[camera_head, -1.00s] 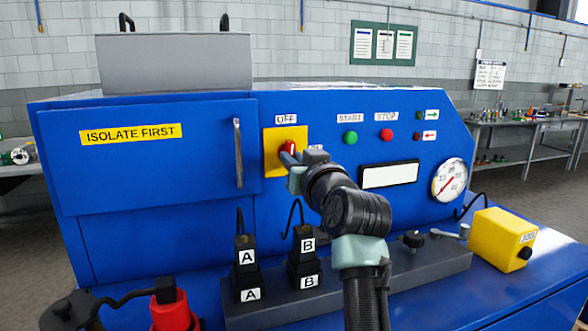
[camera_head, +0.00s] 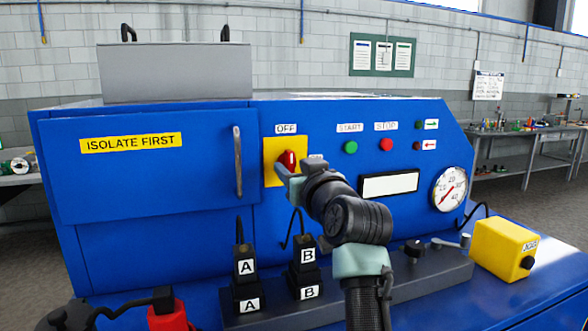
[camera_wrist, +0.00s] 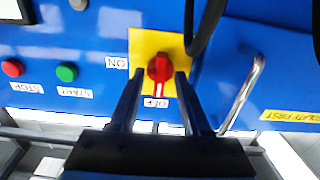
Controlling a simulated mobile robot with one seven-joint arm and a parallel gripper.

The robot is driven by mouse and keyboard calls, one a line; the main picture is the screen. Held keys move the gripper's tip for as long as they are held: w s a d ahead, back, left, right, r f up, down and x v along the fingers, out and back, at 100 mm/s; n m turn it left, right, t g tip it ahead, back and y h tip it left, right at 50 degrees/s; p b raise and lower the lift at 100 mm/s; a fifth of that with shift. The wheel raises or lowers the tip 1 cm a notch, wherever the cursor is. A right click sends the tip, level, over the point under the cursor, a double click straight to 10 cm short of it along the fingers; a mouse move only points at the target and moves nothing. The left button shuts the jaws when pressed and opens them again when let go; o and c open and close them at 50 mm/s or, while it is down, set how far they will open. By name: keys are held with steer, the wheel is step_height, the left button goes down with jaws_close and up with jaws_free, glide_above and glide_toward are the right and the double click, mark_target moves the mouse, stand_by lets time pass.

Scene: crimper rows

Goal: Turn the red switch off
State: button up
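The red switch (camera_head: 289,158) is a rotary knob on a yellow plate (camera_head: 271,166) on the blue machine's front. An OFF label (camera_head: 286,129) is above it, and an ON label (camera_wrist: 117,62) is at its side in the wrist view. In the wrist view the red switch (camera_wrist: 160,68) has its handle in line with the OFF label (camera_wrist: 155,103). My gripper (camera_head: 287,172) is in front of the plate, just below the knob. In the wrist view my gripper (camera_wrist: 156,80) has its fingers apart, one each side of the knob's handle, with no clear contact.
A door (camera_head: 150,165) with a vertical handle (camera_head: 238,162) is left of the switch. Green START (camera_head: 350,147) and red STOP (camera_head: 386,145) buttons are to its right. Plugs marked A (camera_head: 246,266) and B (camera_head: 306,254), with cables, stand below. A yellow box (camera_head: 503,248) is at right.

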steer(key=shift+s, duration=0.1)
steer(key=b+v, duration=0.2)
steer(key=v, duration=1)
steer(key=shift+s, duration=0.4)
steer(key=shift+d+r, duration=0.1)
steer(key=shift+d, duration=0.05)
